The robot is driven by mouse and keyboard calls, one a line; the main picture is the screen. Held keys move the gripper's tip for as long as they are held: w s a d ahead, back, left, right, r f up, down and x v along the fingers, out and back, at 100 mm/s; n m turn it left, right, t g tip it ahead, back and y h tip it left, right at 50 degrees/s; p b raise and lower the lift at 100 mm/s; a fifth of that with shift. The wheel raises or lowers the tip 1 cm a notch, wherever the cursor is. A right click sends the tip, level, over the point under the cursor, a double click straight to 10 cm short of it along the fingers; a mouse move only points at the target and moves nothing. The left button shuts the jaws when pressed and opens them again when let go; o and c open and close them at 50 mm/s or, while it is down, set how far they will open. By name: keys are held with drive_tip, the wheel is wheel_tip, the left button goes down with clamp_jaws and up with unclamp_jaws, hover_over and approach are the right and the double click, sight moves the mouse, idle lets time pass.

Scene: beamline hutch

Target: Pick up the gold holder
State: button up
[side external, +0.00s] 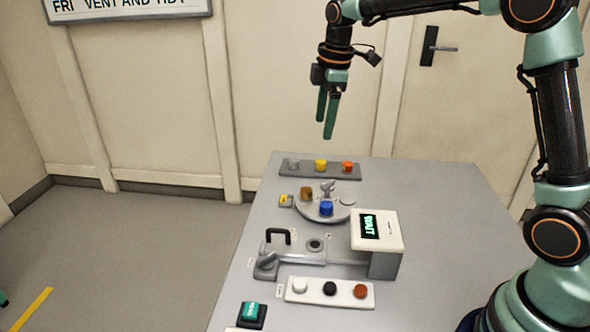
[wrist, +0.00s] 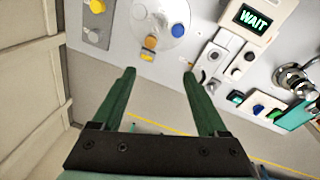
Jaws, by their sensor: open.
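A gold-yellow holder (side external: 321,165) stands in the middle of the grey rack (side external: 310,174) at the table's back edge, between a grey holder and an orange one. In the wrist view, a yellow holder (wrist: 97,6) is at the top left. A brownish-amber holder (side external: 306,193) stands on the round plate (side external: 345,214); it also shows in the wrist view (wrist: 151,42). I cannot tell for certain which of the two is called gold. My gripper (side external: 325,128) is open and empty above the rack, pointing down, touching nothing. Its two green fingers are apart in the wrist view (wrist: 159,72).
A blue holder (side external: 327,208) and a small upright fitting share the round plate. A white box with a "WAIT" display (side external: 390,229) stands to the right. A black handle (side external: 279,235) and a white tray (side external: 330,293) with several round pieces are nearer.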

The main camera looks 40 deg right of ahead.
drive_tip(key=w+d+f+n+g, duration=0.1)
drive_tip(key=w+f+n+g, duration=0.1)
drive_tip(key=w+f+n, duration=0.6)
drive_tip(key=m, duration=0.2)
hover_over(306, 190)
drive_tip(key=f, duration=0.8)
drive_tip(key=shift+w+d, duration=0.2)
drive_tip(key=shift+d, duration=0.1)
drive_tip(key=shift+s+a+f, duration=0.1)
drive_tip(key=shift+f, duration=1.25)
drive_tip(key=shift+s+a+f, duration=0.1)
drive_tip(key=shift+f, duration=1.25)
clamp_jaws()
